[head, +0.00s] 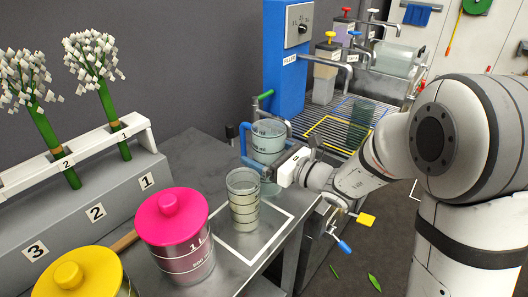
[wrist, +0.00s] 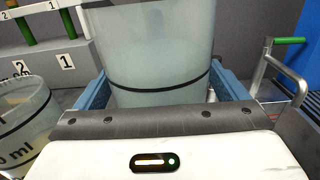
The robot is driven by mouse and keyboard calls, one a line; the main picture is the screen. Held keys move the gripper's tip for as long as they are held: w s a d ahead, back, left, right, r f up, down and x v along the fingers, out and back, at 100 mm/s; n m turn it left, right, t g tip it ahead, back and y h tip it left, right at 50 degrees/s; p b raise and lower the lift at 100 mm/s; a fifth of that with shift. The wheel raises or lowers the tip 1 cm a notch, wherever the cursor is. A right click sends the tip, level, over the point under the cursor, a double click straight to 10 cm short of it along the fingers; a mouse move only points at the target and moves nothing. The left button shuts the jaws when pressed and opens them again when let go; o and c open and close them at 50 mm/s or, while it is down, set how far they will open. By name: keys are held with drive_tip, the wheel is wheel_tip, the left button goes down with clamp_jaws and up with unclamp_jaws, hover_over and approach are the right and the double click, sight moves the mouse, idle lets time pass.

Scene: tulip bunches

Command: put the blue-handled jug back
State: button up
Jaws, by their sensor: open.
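The blue-handled jug (head: 268,138) is a pale translucent vessel near the right edge of the grey bench. A blue upright part, apparently its handle (head: 243,139), shows on its left side. In the wrist view the jug (wrist: 155,50) is upright, with one black band, and its top is cut off. My gripper (head: 268,160) is open, with its blue fingers on either side of the jug's lower body; they also show in the wrist view (wrist: 158,88). I cannot tell whether they touch it. The jug's base is mostly hidden.
A clear banded beaker (head: 243,207) stands close in front of the jug, inside a white outline. A pink-lidded canister (head: 178,240) and a yellow-lidded one (head: 88,277) stand nearer. A blue dispenser (head: 288,60) and a dark grating (head: 340,122) are behind. A flower rack (head: 85,195) is left.

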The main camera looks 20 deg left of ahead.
drive_tip(key=shift+r, duration=0.1)
drive_tip(key=shift+d, duration=0.2)
drive_tip(key=p+v, duration=0.1)
drive_tip(key=v, duration=1.1)
drive_tip(key=s+d+f+n+g+h, duration=0.1)
drive_tip(key=s+f+n+g+h, duration=0.2)
drive_tip(key=s+n, duration=0.35)
drive_tip(key=s+d+f+n+g+h, duration=0.1)
drive_tip(key=s+d+n+g+h, duration=0.15)
drive_tip(key=s+n+g, duration=0.35)
drive_tip(key=s+d+n+t+h, duration=0.3)
drive_tip(key=d+n+h, duration=0.7)
drive_tip(key=d, duration=0.6)
drive_tip(key=shift+s+f+t+h, duration=0.2)
drive_tip(key=shift+f+t+h, duration=0.2)
drive_tip(key=shift+h, duration=0.25)
